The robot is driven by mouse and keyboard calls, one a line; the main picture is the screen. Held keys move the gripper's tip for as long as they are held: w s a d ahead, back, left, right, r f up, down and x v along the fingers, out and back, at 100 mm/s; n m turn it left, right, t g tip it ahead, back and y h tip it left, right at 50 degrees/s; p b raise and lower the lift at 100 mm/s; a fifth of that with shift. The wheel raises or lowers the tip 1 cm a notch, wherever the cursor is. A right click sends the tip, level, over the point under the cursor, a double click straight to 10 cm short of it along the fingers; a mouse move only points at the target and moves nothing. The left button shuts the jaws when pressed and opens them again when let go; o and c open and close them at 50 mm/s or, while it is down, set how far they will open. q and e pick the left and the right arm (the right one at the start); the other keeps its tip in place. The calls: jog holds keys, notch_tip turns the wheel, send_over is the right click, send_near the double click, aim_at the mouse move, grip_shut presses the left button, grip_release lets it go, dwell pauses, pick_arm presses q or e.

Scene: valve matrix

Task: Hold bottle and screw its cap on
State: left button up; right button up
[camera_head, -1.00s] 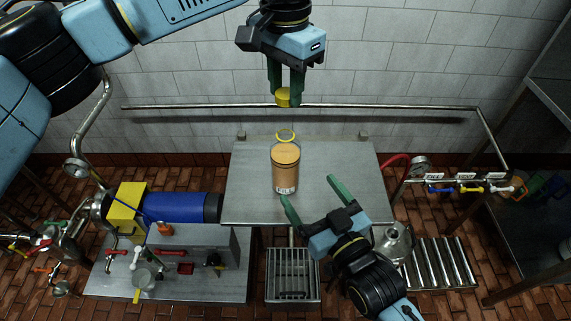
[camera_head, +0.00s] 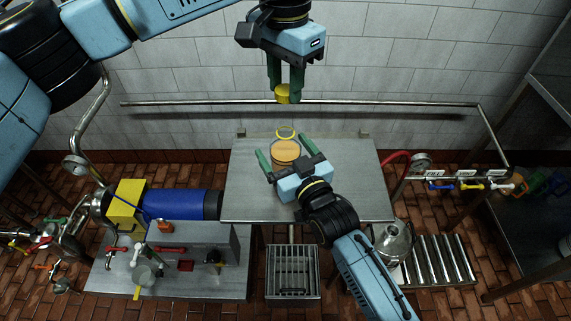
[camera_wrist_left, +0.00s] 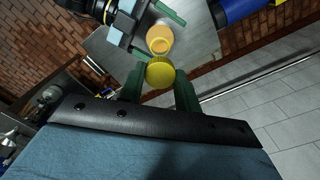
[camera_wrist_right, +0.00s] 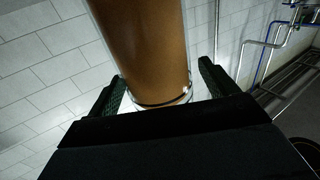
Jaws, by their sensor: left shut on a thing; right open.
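In the left wrist view the cap (camera_wrist_left: 160,73) sits between the fingertips with the bottle (camera_wrist_left: 159,42) beyond. My right gripper (camera_head: 284,147) is open, its fingers on either side of the bottle. In the right wrist view the bottle (camera_wrist_right: 145,45) stands between the fingers, with gaps beside it. Its lower part is hidden by the right gripper.
A blue motor with a yellow housing (camera_head: 128,205) stands left of the table. A metal grate (camera_head: 292,272) lies in front below. A rail (camera_head: 300,105) runs along the tiled wall behind. Pipes with coloured valves (camera_head: 470,185) are on the right. The tabletop around the bottle is clear.

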jog(key=c, duration=1.5)
pick_arm(q)
send_over(286, 127)
jog(key=shift+a+f, duration=0.1)
jog(key=shift+f, duration=2.4)
jog(key=shift+f, duration=0.1)
jog(key=shift+f, duration=0.8)
jog(key=shift+f, duration=0.55)
